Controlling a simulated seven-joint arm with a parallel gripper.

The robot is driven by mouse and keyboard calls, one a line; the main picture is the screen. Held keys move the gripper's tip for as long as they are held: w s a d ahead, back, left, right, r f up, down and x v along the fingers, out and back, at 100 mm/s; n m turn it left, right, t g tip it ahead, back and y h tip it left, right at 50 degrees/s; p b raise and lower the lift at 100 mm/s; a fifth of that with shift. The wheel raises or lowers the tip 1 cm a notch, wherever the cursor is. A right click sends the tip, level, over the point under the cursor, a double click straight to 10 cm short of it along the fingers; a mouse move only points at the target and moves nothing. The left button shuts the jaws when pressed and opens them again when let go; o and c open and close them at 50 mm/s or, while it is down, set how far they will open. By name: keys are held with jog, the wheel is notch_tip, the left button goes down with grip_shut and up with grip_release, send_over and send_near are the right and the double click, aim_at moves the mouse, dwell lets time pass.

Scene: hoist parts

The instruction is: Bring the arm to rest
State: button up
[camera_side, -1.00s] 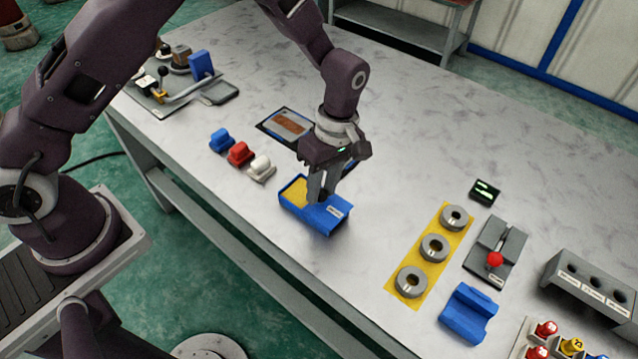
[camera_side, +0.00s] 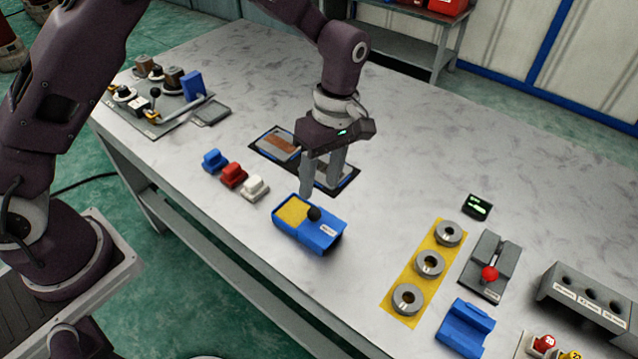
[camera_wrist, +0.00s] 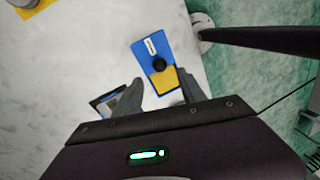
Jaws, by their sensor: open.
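My gripper (camera_side: 321,174) is open and empty. It hangs above the table, just behind and above a blue box (camera_side: 318,240) in the side view. The box has a yellow top section and a black knob (camera_side: 314,213) standing on it. In the wrist view the blue box (camera_wrist: 149,49) with its black knob (camera_wrist: 158,65) lies beyond the two spread fingers (camera_wrist: 168,92). Nothing is between the fingers.
A black-framed panel (camera_side: 262,144) lies partly hidden behind my gripper. Blue (camera_side: 213,160), red (camera_side: 233,175) and white (camera_side: 255,187) blocks stand left of the box. Grey rings on a yellow strip (camera_side: 399,305) are to the right. The table's far middle (camera_side: 440,150) is clear.

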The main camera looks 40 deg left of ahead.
jog(key=s+a+r+m+t+h, duration=0.1)
jog(key=s+a+r+m+t, duration=0.15)
jog(key=r, duration=0.55)
jog(key=s+a+r+m+t, duration=0.1)
jog(key=s+a+r+m, duration=0.2)
jog(key=r, duration=0.5)
jog(key=s+a+r+m+t, duration=0.2)
jog(key=s+m, duration=0.3)
jog(key=s, duration=0.3)
jog(key=s+a+r+m+t, duration=0.2)
jog(key=s+a+m, duration=0.2)
jog(key=s, duration=0.5)
jog(key=shift+a+r+m+y, duration=0.2)
jog(key=shift+a+m+y, duration=0.15)
jog(key=shift+m, duration=0.3)
